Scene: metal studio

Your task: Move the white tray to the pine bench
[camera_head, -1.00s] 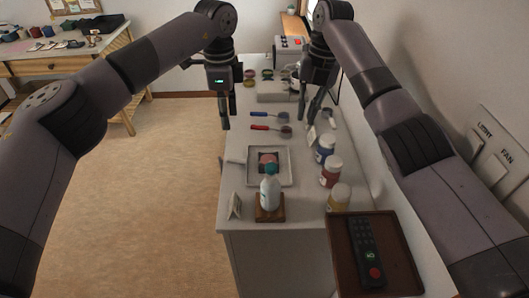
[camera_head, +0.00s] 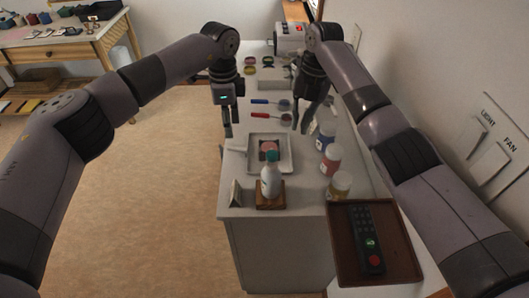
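The white tray (camera_head: 287,143) lies on the grey-white counter, with a pink item on a dark square inside it. A white bottle with a teal cap stands in front of it and hides part of its near edge. My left gripper (camera_head: 227,128) points down beside the tray's far left side; its fingers overlap, so its opening is unclear. My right gripper (camera_head: 306,118) points down beyond the tray's far right side, with its fingers apart and nothing between them. Neither gripper touches the tray. The pine bench (camera_head: 75,48) stands at the upper left, across the floor.
The bottle (camera_head: 270,182) stands on a wooden block (camera_head: 270,200). Several jars (camera_head: 331,160) line the counter's right side. A brown tray (camera_head: 345,268) holds a remote (camera_head: 364,236). Red-handled (camera_head: 266,115) and blue-handled tools lie beyond the white tray. Open floor (camera_head: 160,190) is at left.

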